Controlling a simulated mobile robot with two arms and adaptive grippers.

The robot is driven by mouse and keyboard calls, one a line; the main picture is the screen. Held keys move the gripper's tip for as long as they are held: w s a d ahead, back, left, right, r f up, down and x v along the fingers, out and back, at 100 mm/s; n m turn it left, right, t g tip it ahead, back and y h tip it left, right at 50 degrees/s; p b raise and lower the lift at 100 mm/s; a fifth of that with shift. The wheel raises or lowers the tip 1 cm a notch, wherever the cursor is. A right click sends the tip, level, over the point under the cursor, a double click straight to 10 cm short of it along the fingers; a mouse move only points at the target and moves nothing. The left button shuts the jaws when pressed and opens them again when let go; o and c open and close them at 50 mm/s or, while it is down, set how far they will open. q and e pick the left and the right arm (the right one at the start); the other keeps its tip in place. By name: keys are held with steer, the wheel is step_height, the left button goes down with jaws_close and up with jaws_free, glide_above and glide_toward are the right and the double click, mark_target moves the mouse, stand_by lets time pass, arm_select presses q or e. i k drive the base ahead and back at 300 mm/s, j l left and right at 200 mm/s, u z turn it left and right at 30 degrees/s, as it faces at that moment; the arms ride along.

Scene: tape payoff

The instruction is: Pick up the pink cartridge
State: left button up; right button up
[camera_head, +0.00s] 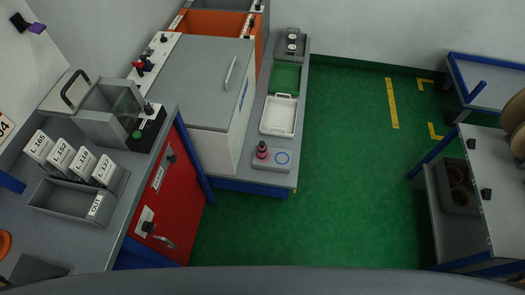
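A small pink and black upright piece (262,150), which looks like the pink cartridge, stands on the left part of a grey block (272,166). A blue ring (282,157) is marked on the block to its right, with nothing on it. The block sits at the near end of a long, narrow grey bench (250,183). The piece is too small to make out details. Neither of my grippers is in view.
A white tray (279,131) lies just behind the block, with a green pad (285,79) beyond. A large grey-lidded cabinet (195,80) stands left of the bench. The green floor (345,160) to the right is clear. A shelved bench (493,195) stands at far right.

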mark_target(261, 149)
steer(key=i+l+u, duration=0.25)
steer(key=l, duration=0.35)
steer(key=i+l+u, duration=0.15)
steer(key=i+l, duration=0.15)
steer(key=i+l+u, duration=0.15)
steer(key=l, duration=0.2)
steer(key=i+l+u, duration=0.1)
steer(key=l, duration=0.3)
steer(key=i+l+u, duration=0.15)
steer(key=l, duration=0.2)
steer(key=i+l+u, duration=0.15)
steer(key=l, duration=0.2)
steer(key=k, duration=0.05)
